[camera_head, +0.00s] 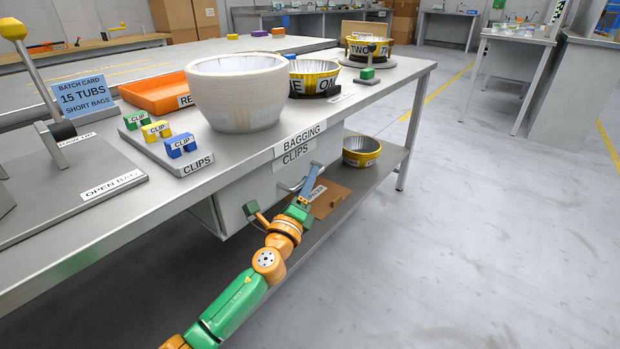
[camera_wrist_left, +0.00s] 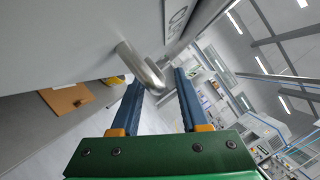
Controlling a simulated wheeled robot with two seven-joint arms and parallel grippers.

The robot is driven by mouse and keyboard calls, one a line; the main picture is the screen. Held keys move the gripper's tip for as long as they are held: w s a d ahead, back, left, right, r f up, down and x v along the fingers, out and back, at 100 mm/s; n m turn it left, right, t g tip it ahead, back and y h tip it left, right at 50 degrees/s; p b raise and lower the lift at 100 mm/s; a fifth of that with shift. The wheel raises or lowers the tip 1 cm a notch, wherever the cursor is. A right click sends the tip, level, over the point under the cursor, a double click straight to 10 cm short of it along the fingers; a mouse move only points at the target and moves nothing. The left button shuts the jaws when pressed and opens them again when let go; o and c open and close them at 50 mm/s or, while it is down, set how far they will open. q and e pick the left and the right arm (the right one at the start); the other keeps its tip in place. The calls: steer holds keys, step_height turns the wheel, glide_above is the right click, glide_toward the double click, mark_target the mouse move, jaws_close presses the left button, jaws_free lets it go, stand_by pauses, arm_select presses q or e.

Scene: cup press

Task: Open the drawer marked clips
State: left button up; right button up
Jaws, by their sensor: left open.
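The grey drawer (camera_head: 248,197) marked CLIPS hangs under the table's front edge, below the BAGGING label; no open gap shows at its front. Its metal bar handle (camera_head: 288,187) sticks out of the drawer front. My left gripper (camera_head: 313,180) is at the right end of this handle, with blue fingers apart. In the left wrist view, the curved handle (camera_wrist_left: 142,68) reaches into the space between the open fingertips (camera_wrist_left: 158,82), close to the left finger; I cannot tell whether they touch. My right gripper is not in view.
On the table (camera_head: 110,215) stand a large white bowl (camera_head: 238,95), an orange tray (camera_head: 155,92) and a board with coloured clips (camera_head: 181,146). The lower shelf holds a yellow-banded tub (camera_head: 361,151) and a brown board (camera_head: 328,201). The floor to the right is clear.

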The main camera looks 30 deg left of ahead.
arm_select(q)
steer(key=shift+w+a+r, duration=0.1)
steer(key=shift+w+a, duration=0.1)
steer(key=shift+w, duration=0.35)
jaws_close()
stand_by(1.0)
